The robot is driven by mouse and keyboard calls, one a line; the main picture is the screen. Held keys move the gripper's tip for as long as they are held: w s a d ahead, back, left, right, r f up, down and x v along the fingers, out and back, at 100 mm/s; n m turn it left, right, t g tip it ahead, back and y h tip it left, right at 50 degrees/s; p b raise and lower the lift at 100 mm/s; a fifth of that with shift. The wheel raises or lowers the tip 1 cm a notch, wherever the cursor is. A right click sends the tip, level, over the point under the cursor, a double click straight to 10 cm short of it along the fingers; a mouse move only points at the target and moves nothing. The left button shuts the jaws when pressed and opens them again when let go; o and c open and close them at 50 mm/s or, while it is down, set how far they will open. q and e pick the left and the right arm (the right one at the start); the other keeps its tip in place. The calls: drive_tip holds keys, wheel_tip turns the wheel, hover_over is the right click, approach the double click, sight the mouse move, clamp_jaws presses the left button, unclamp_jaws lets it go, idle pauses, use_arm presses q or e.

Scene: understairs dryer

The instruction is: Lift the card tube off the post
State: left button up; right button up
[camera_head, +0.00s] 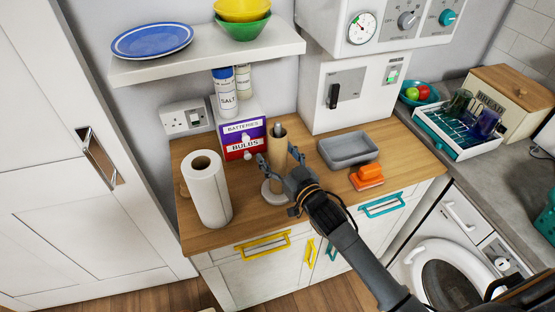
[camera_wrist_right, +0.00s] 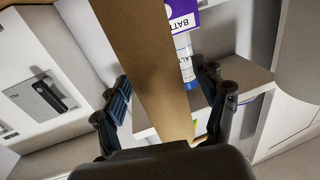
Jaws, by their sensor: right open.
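In the right wrist view the tube (camera_wrist_right: 150,55) runs between the two open fingers (camera_wrist_right: 168,98), with gaps visible on both sides. Most of the post is hidden inside the tube. My left gripper is out of view.
A paper towel roll (camera_head: 207,188) stands to the left of the tube. A batteries and bulbs box (camera_head: 242,140) is close behind it. A grey tray (camera_head: 348,149) and an orange object (camera_head: 367,177) lie to the right. The white shelf (camera_head: 208,55) hangs above and behind.

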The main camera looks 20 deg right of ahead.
drive_tip(key=shift+s, duration=0.1)
drive_tip(key=shift+c, duration=1)
drive_tip(key=c, duration=0.7)
drive_tip(key=shift+c, duration=0.2)
drive_tip(key=shift+r, duration=0.1)
